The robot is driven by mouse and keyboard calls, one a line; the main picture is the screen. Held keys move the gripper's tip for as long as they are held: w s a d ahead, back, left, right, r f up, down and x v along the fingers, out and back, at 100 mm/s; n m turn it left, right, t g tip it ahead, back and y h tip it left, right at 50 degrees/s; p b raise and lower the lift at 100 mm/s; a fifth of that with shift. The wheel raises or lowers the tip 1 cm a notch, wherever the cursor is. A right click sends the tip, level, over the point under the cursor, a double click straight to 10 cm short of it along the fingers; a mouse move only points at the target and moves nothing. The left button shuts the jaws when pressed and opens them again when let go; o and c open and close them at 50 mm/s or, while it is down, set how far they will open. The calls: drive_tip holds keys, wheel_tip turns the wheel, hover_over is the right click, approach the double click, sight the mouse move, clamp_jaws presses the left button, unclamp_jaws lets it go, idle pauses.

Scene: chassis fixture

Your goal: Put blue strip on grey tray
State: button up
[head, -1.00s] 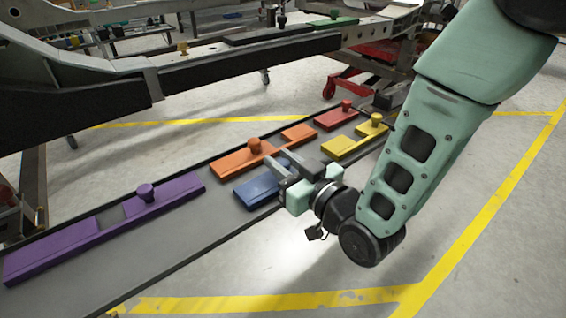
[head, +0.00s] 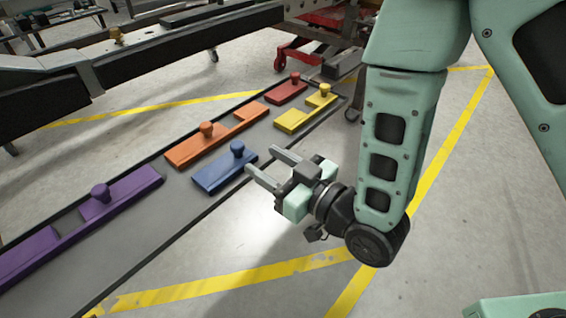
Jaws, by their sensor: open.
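The blue strip (head: 222,174) lies on the grey tray (head: 150,226), near its right edge, with its round knob (head: 237,148) upright. My gripper (head: 262,166) is open and empty. Its two fingers point left toward the blue strip, just beyond the tray's right edge. The fingertips are close to the strip's right end but apart from its knob.
On the same tray lie a purple strip (head: 125,198), an orange strip (head: 190,150), a red strip (head: 288,93) and a yellow strip (head: 296,120). A dark chassis beam (head: 185,44) crosses behind. Floor to the right is clear.

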drive_tip(key=shift+p+v, duration=1.65)
drive_tip(key=shift+p, duration=1.25)
drive_tip(key=shift+r, duration=0.1)
